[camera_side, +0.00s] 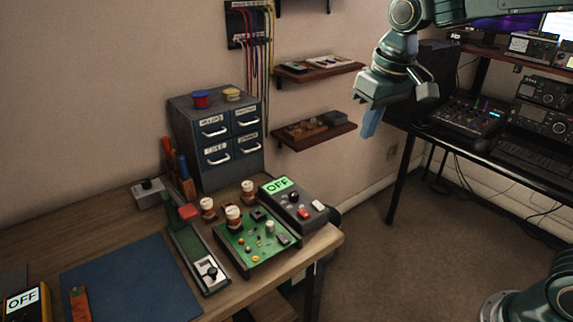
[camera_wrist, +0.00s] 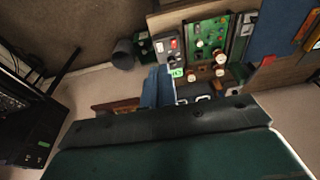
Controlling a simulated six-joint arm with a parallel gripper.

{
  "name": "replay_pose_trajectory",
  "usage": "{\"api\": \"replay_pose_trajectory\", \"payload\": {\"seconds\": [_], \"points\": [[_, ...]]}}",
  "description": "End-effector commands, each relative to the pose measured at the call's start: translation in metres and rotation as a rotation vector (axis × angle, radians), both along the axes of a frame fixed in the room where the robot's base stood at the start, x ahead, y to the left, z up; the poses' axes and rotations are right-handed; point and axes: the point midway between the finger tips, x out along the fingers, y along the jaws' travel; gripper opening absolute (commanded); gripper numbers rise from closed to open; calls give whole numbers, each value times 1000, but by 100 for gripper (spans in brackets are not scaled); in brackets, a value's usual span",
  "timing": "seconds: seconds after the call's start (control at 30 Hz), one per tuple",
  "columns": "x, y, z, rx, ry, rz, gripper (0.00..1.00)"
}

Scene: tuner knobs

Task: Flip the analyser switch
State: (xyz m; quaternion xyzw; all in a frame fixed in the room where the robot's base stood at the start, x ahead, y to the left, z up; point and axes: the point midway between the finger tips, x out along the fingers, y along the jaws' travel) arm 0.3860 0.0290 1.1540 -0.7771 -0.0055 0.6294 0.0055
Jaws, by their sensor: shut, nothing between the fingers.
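A dark box with a lit green display reading OFF (camera_side: 279,185) stands at the right end of the bench; it appears to be the analyser. Its sloped top carries a small red control (camera_side: 304,212), a dark knob and a pale piece; which one is the switch is too small to tell. In the wrist view the box (camera_wrist: 167,50) lies just above my fingers, its green display near their tips. My gripper (camera_side: 371,124) is shut and empty, high in the air to the right of the box and apart from it. It also shows in the wrist view (camera_wrist: 157,72).
A green circuit board (camera_side: 258,240) with capped parts sits left of the box. A long device with a dial (camera_side: 210,272), a blue mat (camera_side: 130,285) and a yellow meter reading OFF (camera_side: 25,302) lie farther left. Drawers (camera_side: 215,140) and wall shelves (camera_side: 315,133) stand behind.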

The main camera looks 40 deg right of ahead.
Motion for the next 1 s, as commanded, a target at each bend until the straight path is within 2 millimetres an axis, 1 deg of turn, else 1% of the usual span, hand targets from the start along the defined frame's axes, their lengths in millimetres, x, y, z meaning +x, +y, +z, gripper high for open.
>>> {"api": "replay_pose_trajectory", "payload": {"seconds": [0.03,0.1,0.37,0.6,0.8,1.0], "points": [[9,2,-5,0,13,1,0],[21,4,-10,-1,28,1,0],[61,14,-36,-4,84,0,0],[95,24,-67,-8,137,1,0],[119,32,-94,-12,176,0,0],[133,38,-114,-15,201,0,0]]}}
